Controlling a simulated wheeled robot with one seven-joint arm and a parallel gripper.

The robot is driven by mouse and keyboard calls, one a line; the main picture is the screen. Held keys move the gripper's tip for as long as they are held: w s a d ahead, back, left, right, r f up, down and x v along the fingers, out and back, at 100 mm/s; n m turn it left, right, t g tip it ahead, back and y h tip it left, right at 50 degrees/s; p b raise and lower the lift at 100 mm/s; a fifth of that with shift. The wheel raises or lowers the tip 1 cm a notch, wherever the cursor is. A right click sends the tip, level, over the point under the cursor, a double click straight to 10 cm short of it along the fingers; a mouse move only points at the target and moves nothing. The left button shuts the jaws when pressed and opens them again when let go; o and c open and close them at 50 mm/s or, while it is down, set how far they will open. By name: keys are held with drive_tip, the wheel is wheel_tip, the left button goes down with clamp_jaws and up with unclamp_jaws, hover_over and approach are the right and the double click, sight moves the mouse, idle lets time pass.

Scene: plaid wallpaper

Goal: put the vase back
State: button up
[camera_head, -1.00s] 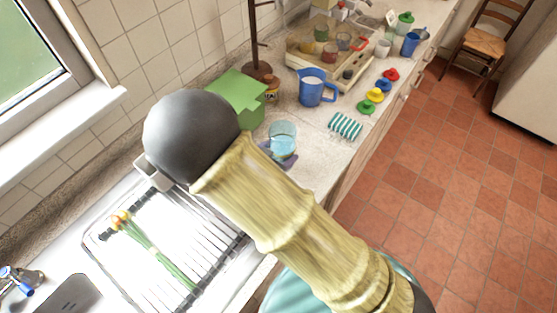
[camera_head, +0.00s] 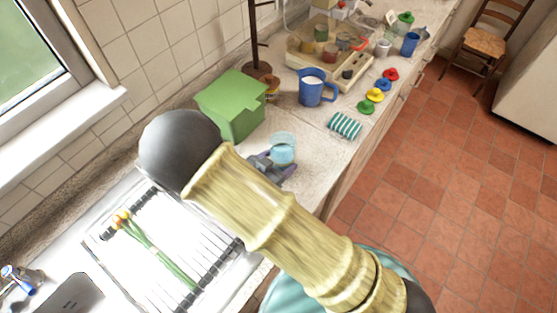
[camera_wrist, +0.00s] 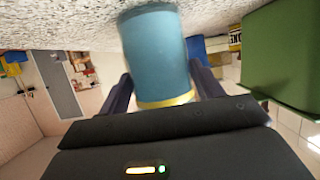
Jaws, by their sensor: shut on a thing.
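The vase (camera_head: 284,151) is a pale blue, see-through glass vessel. It stands about upright at the counter, just right of the green box. My gripper (camera_head: 272,166) is shut on it, partly hidden behind my arm. In the wrist view, which is upside down, the vase (camera_wrist: 156,55) sits between the two dark fingers, with a yellow rim towards me. Its far end is at or close to the speckled counter; I cannot tell whether it touches. Orange-headed flowers with green stems (camera_head: 150,249) lie on the draining board (camera_head: 215,270).
A green box (camera_head: 231,104) stands close left of the vase. Behind are a blue jug (camera_head: 314,90), a striped cloth (camera_head: 345,126), several coloured lids (camera_head: 375,95) and a filled tray (camera_head: 345,71). Bare counter (camera_head: 312,163) lies right of the vase.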

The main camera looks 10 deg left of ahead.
drive_tip(key=o, duration=1.2)
drive_tip(key=shift+r, duration=0.15)
drive_tip(key=b+v, duration=0.1)
drive_tip(key=v, duration=1.1)
drive_tip(key=shift+a, duration=0.1)
